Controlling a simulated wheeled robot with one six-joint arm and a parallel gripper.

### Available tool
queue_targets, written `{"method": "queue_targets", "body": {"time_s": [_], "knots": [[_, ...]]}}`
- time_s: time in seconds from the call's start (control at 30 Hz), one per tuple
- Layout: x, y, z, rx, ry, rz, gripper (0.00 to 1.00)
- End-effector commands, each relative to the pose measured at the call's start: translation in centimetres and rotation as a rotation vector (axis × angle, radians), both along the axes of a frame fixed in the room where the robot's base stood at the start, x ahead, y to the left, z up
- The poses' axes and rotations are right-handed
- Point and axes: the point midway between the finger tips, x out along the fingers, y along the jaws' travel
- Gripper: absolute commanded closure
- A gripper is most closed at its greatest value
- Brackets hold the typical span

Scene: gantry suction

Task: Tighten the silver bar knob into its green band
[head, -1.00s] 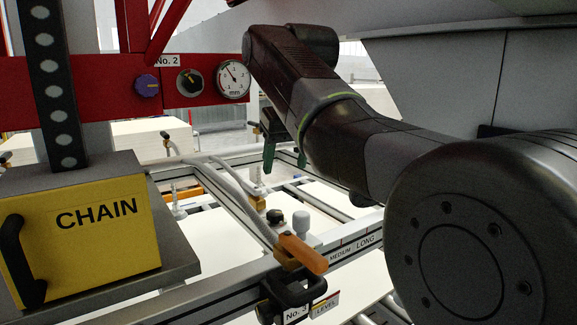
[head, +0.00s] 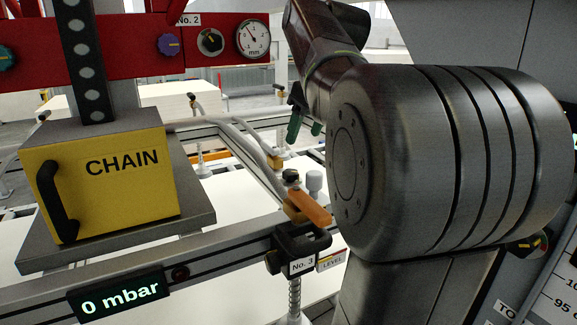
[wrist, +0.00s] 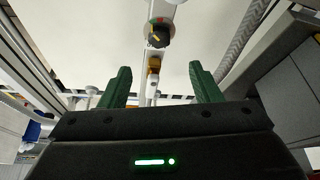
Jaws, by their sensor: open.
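My gripper (wrist: 160,75) is open, with its green fingers apart and nothing between them. In the head view my gripper (head: 304,122) hangs above the white pipe frame, partly behind my arm. A dark knob (wrist: 158,37) with a yellow mark shows beyond the fingertips in the wrist view, with red and green at its far edge. I cannot make out a clearly silver bar knob. A dark knob with a pointer on a pale dial (head: 210,41) sits on the red beam. Another with a yellow mark (head: 531,244) is partly hidden behind my arm at right.
A purple knob (head: 171,45) and a round gauge (head: 253,39) are on the red beam (head: 110,45). A yellow CHAIN box (head: 100,185) stands at left. An orange lever (head: 310,207) and a 0 mbar display (head: 118,296) are at the front rail.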

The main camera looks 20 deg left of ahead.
Motion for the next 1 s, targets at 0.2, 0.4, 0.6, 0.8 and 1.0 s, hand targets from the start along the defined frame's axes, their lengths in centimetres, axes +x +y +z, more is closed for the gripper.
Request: {"method": "queue_targets", "body": {"time_s": [0.2, 0.4, 0.6, 0.8, 1.0], "knots": [[0.8, 1.7, -4.5, -0.002, 0.004, 0.001, 0.43], [1.4, 2.9, -7.9, -0.002, 0.003, 0.001, 0.43], [1.8, 3.6, -9.6, 0.0, 0.001, 0.0, 0.43], [1.9, 3.7, -10.1, 0.0, 0.0, 0.0, 0.43], [1.9, 3.7, -10.0, 0.0, 0.0, 0.0, 0.52]]}}
